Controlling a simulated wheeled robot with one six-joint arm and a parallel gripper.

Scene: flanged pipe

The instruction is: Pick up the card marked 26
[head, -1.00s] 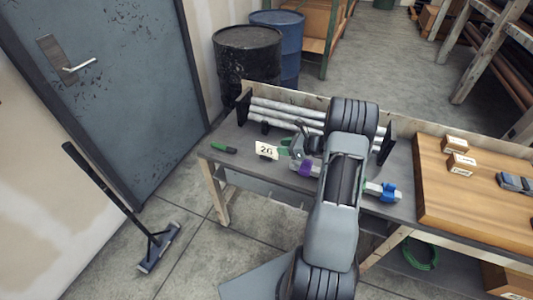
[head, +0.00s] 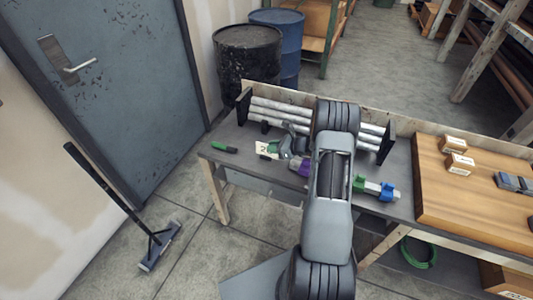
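The card marked 26 (head: 261,148) is a small pale card near the left end of the grey workbench. Only its left part with the "2" shows; the rest is hidden behind my gripper. My gripper (head: 284,151) is low over the bench at the card's right side, beyond my arm. Its fingers are small and partly hidden, so I cannot tell whether they are open or shut, or whether they touch the card.
A green-and-black tool (head: 225,148) lies left of the card. A pipe with purple (head: 301,167), green (head: 358,184) and blue (head: 388,191) parts lies to the right. Grey pipes (head: 282,110) sit in a rack behind. A wooden board (head: 450,205) holds small boxes.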

